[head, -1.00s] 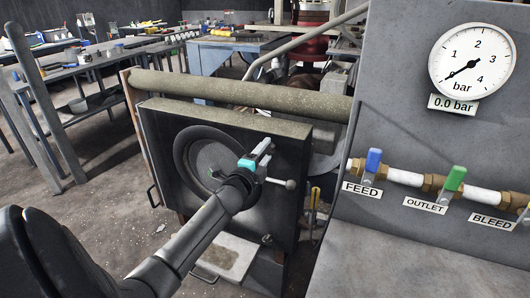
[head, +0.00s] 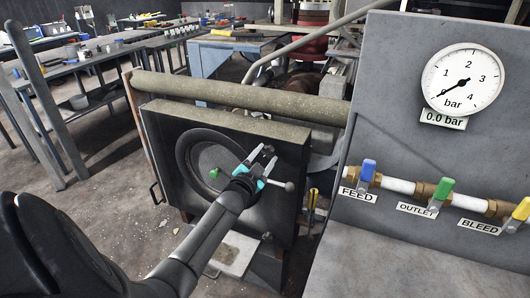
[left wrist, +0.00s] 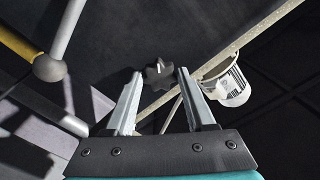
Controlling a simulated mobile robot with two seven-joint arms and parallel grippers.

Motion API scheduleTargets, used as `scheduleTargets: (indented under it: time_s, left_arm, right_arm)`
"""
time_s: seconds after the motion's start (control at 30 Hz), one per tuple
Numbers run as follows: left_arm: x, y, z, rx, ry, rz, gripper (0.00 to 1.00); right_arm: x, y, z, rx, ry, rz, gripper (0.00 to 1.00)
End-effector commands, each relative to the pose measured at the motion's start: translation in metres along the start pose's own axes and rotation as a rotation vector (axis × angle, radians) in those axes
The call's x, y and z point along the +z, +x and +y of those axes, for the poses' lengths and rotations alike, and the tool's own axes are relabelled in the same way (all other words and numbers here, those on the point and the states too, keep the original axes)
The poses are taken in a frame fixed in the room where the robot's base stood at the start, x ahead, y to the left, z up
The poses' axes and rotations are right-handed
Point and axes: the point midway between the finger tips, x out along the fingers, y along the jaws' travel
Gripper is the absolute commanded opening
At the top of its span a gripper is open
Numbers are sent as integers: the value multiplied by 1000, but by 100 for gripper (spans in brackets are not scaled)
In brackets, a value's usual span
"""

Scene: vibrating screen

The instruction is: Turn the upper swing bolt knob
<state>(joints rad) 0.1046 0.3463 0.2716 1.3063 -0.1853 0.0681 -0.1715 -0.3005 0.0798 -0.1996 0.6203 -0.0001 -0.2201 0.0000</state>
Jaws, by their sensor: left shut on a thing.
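The upper swing bolt knob (left wrist: 158,75) is a dark star-shaped knob with a pale stud end, seen in the left wrist view between my fingertips. My left gripper (left wrist: 159,74) is shut on it, with one finger on each side. In the head view my left gripper (head: 264,160), with teal at the finger bases, is at the right part of the dark square door (head: 280,150). There the gripper hides the knob. A lower knob (head: 267,237) shows near the door's bottom edge. My right gripper is not in view.
A metal rod with a ball end (head: 290,186) sticks out just right of the gripper; the ball (left wrist: 48,67) shows in the wrist view. A large black ring (head: 182,160) is left. The gauge (head: 463,80) and valve panel stand right.

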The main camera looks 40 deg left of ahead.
Motion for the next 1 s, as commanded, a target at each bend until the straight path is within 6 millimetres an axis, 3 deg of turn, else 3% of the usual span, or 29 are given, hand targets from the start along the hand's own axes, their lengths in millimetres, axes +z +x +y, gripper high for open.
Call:
scheduleTargets:
  time_s: [0.4,1.0]
  left_arm:
    - [0,0,-1,0,-395,-2,0]
    - [0,0,0,0,-945,-1,0]
  right_arm:
    - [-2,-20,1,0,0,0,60]
    - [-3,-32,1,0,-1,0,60]
